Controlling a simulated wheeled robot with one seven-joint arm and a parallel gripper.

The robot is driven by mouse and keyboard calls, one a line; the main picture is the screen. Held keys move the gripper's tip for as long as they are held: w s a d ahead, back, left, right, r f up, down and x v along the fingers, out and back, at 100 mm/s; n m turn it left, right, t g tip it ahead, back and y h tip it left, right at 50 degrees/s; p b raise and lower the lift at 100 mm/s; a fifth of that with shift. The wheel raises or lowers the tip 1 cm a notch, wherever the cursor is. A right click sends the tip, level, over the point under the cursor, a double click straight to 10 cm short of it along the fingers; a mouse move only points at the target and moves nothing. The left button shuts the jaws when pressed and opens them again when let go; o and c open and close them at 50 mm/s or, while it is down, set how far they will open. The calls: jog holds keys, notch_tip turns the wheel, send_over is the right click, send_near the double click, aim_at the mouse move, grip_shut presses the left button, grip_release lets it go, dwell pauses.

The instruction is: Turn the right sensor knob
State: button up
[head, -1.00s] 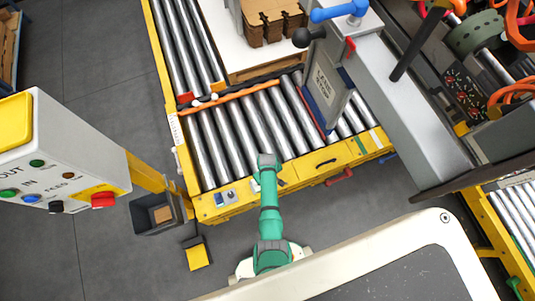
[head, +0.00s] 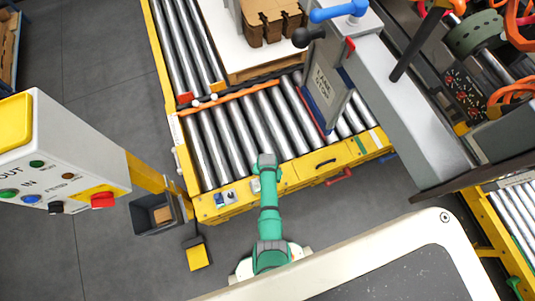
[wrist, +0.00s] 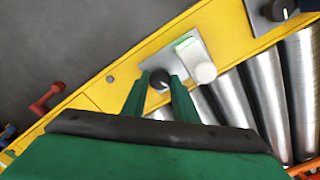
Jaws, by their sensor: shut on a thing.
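The right sensor knob (wrist: 159,77) is a round dark knob with a light pointer mark, on a grey metal plate on the yellow conveyor rail. My gripper (wrist: 161,87) is shut on it, with one green finger on each side. In the head view my gripper and wrist (head: 265,163) are over the front rail and hide this knob.
The conveyor's steel rollers (head: 232,133) lie beyond the yellow rail (head: 290,190). A red handle (head: 338,177) sticks out at the right. A control box (head: 60,160) with buttons stands at the left, with a grey bin (head: 150,227) on the floor. A large grey press arm is at upper right.

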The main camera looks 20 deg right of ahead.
jog(key=m, duration=0.4)
jog(key=shift+a+m, duration=0.1)
jog(key=shift+m, duration=0.3)
dwell(0.4)
jog(key=o, duration=1.1)
jog(key=shift+c, duration=0.2)
jog(key=shift+w, duration=0.1)
